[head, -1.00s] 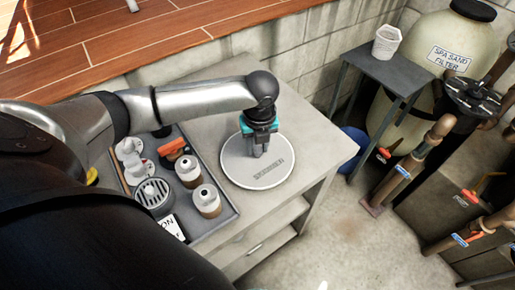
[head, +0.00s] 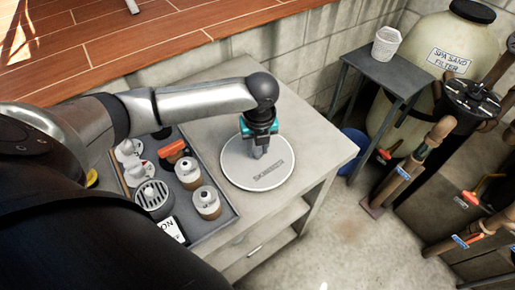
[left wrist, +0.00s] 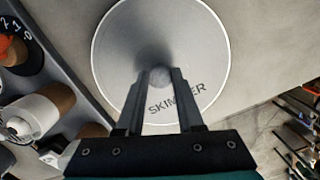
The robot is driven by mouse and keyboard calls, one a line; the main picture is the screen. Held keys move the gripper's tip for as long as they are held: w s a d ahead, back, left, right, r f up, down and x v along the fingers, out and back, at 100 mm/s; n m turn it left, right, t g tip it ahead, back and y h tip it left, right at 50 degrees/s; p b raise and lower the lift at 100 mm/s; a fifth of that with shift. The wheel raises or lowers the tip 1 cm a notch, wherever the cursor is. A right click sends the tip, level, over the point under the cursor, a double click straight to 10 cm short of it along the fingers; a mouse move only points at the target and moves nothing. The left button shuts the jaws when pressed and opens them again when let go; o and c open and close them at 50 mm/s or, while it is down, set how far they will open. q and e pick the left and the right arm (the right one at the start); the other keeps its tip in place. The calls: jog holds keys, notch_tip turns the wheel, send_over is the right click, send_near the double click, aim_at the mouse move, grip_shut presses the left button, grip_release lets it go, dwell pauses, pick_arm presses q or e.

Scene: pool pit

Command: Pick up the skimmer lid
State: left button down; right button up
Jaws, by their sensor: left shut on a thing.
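My left gripper (head: 258,151) points down over the lid's middle. In the left wrist view the lid (left wrist: 205,50) fills the upper middle, and my left gripper (left wrist: 161,80) is shut on the small round knob at its centre. The fingers hide part of the knob. My right gripper is not in view.
A grey tray (head: 226,214) left of the lid holds bottles, a round grate and an orange-handled part. The bench (head: 325,148) is bare around the lid. A small table (head: 385,68) with a white basket (head: 386,43), a sand filter tank (head: 440,42) and pipes stand right.

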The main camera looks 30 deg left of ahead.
aim_at(258, 151)
pick_arm(q)
notch_tip(258, 151, up, 20)
jog(key=p, duration=0.3)
dwell(0.4)
